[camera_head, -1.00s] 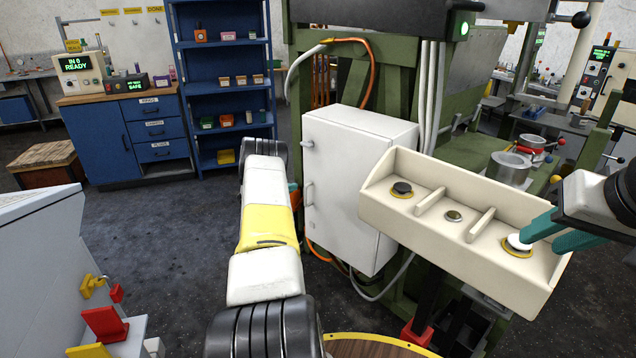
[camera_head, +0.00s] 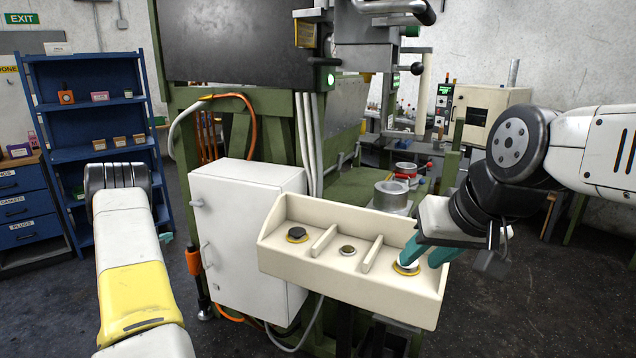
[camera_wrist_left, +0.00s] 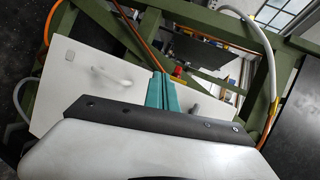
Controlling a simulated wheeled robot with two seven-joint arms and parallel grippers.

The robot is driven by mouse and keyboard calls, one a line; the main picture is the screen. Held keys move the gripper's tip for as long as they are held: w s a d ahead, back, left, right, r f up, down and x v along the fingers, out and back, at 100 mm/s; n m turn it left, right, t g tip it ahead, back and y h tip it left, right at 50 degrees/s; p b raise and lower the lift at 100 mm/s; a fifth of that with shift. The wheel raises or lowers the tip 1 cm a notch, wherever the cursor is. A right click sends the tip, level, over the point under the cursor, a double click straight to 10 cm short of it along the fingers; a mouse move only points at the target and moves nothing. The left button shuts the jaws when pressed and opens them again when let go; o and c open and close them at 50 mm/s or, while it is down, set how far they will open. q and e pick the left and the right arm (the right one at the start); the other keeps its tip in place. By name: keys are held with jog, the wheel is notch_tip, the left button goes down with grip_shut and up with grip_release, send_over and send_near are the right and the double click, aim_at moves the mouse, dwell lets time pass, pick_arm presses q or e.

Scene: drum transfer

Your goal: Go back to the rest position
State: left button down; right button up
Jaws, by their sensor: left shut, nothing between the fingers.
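My left gripper (camera_head: 166,238) shows only as a small teal tip beside my left forearm, left of the white cabinet (camera_head: 236,240) and apart from it. In the left wrist view its teal fingers (camera_wrist_left: 162,91) are together and empty, pointing toward the white cabinet. My right gripper (camera_head: 424,256) is at the right end of the cream button box (camera_head: 350,282). A teal finger is over the white button (camera_head: 406,268), seemingly touching it; the gap between its fingers is unclear. The black button (camera_head: 297,234) and the small middle button (camera_head: 347,250) are uncovered.
A green machine frame (camera_head: 270,130) stands behind the cabinet and box. An orange hose (camera_head: 250,118) and pale cables run along it. A blue shelf (camera_head: 85,105) stands at the left. A metal cylinder (camera_head: 390,195) sits behind the box. Dark floor is open at the lower right.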

pick_arm(q)
jog(key=s+d+r+n+g+y, duration=0.15)
jog(key=d+r+n, duration=0.3)
jog(key=r, duration=0.65)
jog(key=s+d+r+n+y, duration=0.2)
jog(key=d+r+n, duration=0.25)
jog(key=r, duration=0.65)
jog(key=s+d+r+n+g+h, duration=0.1)
jog(key=s+d+r+n, duration=0.1)
jog(key=s+d+r, duration=0.35)
jog(key=s+d+r+n+g+h, duration=0.1)
jog(key=s+d+r+n+g, duration=0.1)
jog(key=s+d, duration=0.6)
jog(key=s+d+f+n+g+h, duration=0.1)
jog(key=s+d+g+h, duration=0.1)
jog(key=s+d, duration=0.7)
jog(key=s+d+f+n+g+h, duration=0.1)
jog(key=s+d+f+n+h, duration=0.1)
jog(key=s+d, duration=0.8)
jog(key=s, duration=0.6)
jog(key=shift+d+f+g, duration=0.15)
jog(key=shift+g, duration=0.2)
